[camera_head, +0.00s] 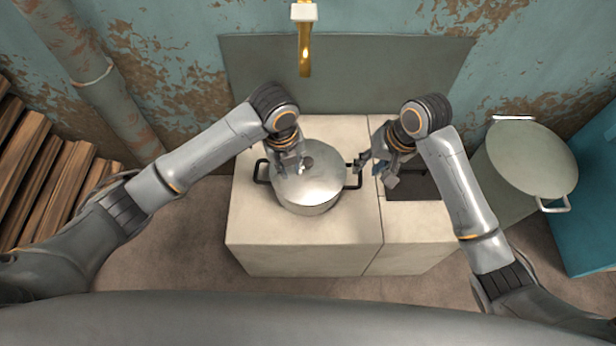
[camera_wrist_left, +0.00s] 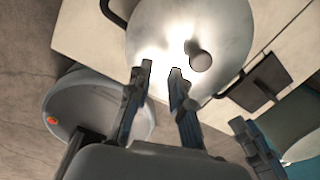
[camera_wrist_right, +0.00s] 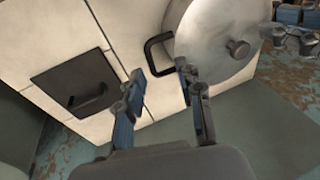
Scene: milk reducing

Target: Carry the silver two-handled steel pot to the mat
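The silver steel pot (camera_head: 312,190), lidded and with two black side handles, stands upright on a pale tiled block. My left gripper (camera_head: 290,168) is above the left part of the lid; its fingers (camera_wrist_left: 161,70) are partly open with nothing between them, beside the round lid knob (camera_wrist_left: 200,58). My right gripper (camera_head: 371,165) is open by the pot's right handle (camera_head: 354,178). In the right wrist view that black handle (camera_wrist_right: 156,50) lies just beyond the open fingertips (camera_wrist_right: 162,72), not clasped. I cannot pick out a mat for certain.
A dark square panel with a handle (camera_wrist_right: 75,85) is set in the tiled block (camera_head: 300,245), right of the pot. A large lidded pale pot (camera_head: 525,160) stands further right, by a blue cabinet (camera_head: 590,200). Stacked wood (camera_head: 40,180) is at left.

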